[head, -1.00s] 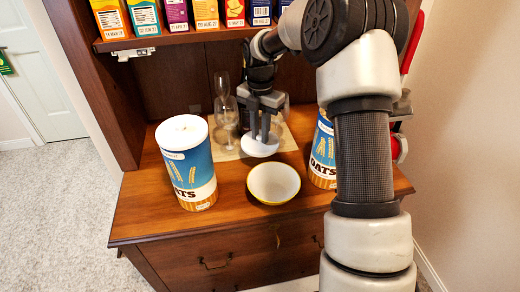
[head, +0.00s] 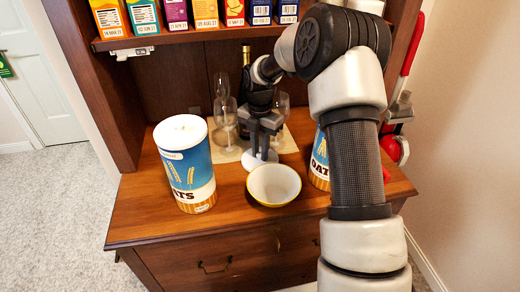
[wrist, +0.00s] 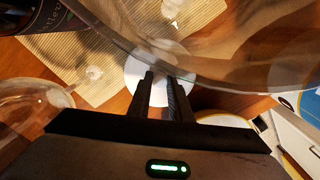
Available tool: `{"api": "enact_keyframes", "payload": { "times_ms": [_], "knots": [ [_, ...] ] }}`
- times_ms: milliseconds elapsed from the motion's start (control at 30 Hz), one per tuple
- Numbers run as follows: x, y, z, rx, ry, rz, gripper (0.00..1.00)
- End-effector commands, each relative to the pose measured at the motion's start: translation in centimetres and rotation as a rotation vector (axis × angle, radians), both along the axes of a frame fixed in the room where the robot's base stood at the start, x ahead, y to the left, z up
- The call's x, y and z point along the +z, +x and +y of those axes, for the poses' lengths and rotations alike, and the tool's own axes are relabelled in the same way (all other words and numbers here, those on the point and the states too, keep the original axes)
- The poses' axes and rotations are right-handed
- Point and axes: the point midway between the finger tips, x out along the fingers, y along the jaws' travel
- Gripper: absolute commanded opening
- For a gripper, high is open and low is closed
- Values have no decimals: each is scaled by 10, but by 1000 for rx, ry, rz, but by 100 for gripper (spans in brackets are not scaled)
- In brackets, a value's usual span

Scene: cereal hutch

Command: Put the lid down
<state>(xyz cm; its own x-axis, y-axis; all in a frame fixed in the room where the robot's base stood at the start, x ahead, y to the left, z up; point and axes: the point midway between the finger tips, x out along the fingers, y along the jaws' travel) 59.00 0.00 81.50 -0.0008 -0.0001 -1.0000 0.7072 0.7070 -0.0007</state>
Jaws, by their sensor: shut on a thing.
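The lid (head: 250,163) is a round white disc, low over the wooden counter just behind the bowl. It also shows in the wrist view (wrist: 138,68), between and beyond my fingers. My gripper (head: 264,155) is above the lid, pointing down, shut on it; in the wrist view its two dark fingers (wrist: 162,82) are close together at the lid. I cannot tell whether the lid touches the counter. A blue and white oats canister (head: 188,168) with a white top stands at the left. A second oats canister (head: 320,160) is mostly hidden behind my arm.
A white bowl (head: 274,184) with a yellow rim sits just in front of the lid. Wine glasses (head: 227,115) and a dark bottle (head: 246,57) stand behind on a beige mat (head: 228,155). A glass (wrist: 215,45) looms close in the wrist view. Counter between left canister and bowl is clear.

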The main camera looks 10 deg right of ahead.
Motion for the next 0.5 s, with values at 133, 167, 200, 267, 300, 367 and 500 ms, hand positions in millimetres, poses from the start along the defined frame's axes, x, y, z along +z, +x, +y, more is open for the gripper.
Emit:
{"api": "enact_keyframes", "payload": {
  "times_ms": [133,167,200,267,300,367,500],
  "knots": [
    [-3,0,0,0,0,0,27],
    [-3,0,0,0,0,0,32],
    [-3,0,0,0,0,0,37],
    [-3,0,0,0,0,0,37],
    [-3,0,0,0,0,0,37],
    [-2,0,0,0,0,0,37],
    [-1,0,0,0,-1,-1,37]
  ]
}}
